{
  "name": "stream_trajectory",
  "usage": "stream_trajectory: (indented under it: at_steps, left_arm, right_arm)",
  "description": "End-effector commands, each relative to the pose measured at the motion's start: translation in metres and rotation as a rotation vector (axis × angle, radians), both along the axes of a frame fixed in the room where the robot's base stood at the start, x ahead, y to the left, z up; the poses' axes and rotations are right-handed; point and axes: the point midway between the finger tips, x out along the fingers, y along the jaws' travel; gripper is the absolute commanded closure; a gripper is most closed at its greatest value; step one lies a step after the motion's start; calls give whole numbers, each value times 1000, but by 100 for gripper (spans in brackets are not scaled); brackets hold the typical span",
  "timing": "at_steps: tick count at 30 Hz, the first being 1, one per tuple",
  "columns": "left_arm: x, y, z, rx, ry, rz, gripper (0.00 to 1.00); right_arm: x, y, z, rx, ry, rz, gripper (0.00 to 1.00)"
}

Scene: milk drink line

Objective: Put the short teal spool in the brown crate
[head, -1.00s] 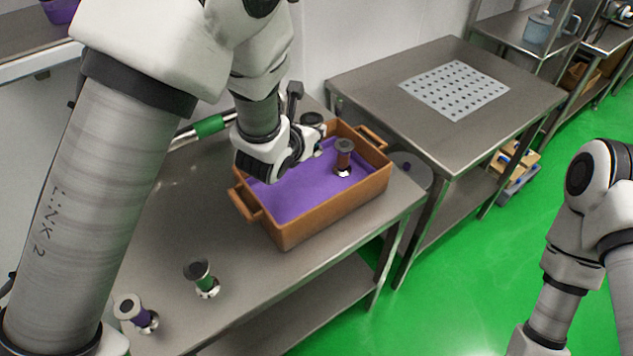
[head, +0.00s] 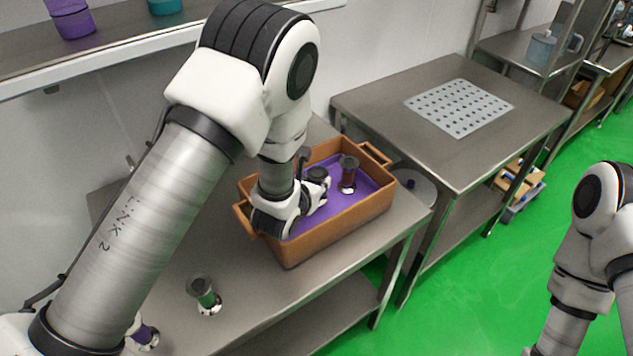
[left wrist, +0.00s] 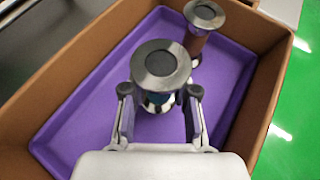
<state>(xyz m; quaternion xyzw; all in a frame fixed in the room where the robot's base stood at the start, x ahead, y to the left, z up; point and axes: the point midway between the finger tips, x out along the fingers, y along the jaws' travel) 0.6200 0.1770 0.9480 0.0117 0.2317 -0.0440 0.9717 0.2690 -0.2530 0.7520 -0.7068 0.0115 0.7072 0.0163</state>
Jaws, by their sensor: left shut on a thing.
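The brown crate (head: 340,230) with a purple inside stands on the near steel table. My left gripper (left wrist: 160,108) is inside the crate, shut on a spool (left wrist: 160,64) with a dark round top, held upright between the fingers. The spool's dark top also shows in the head view (head: 317,174). Its body is mostly hidden by the fingers and top; a little blue-teal shows. I cannot tell whether its base touches the crate floor. A reddish-brown spool (head: 348,176) stands upright in the crate beyond it. My right gripper is out of view.
A green spool (head: 203,294) and a partly hidden purple spool (head: 146,335) stand on the near table, left of the crate. A second steel table (head: 400,125) with a perforated plate (head: 458,106) lies beyond. A wall shelf (head: 110,50) holds containers at upper left.

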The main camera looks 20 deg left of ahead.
Motion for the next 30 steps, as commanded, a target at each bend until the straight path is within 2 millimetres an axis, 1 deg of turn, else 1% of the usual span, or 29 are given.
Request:
stream_trajectory:
  at_steps: [5,8,9,11,20,23,26,27,30]
  left_arm:
    - [0,0,-5,0,-1,0,100]
    - [0,0,-5,0,-1,0,100]
    - [0,0,-5,0,0,0,68]
    - [0,0,-5,0,0,0,47]
    - [0,0,-4,0,0,0,46]
    - [0,0,3,0,0,0,46]
    - [0,0,17,0,0,0,46]
    - [-10,1,10,2,2,-1,46]
    - [-35,3,21,3,1,-1,46]
  right_arm:
    - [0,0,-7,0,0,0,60]
    - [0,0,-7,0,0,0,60]
    - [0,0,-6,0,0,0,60]
    - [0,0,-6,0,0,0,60]
    - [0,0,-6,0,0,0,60]
    - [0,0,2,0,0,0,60]
    - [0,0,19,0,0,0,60]
    - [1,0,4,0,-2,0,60]
    - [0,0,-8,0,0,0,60]
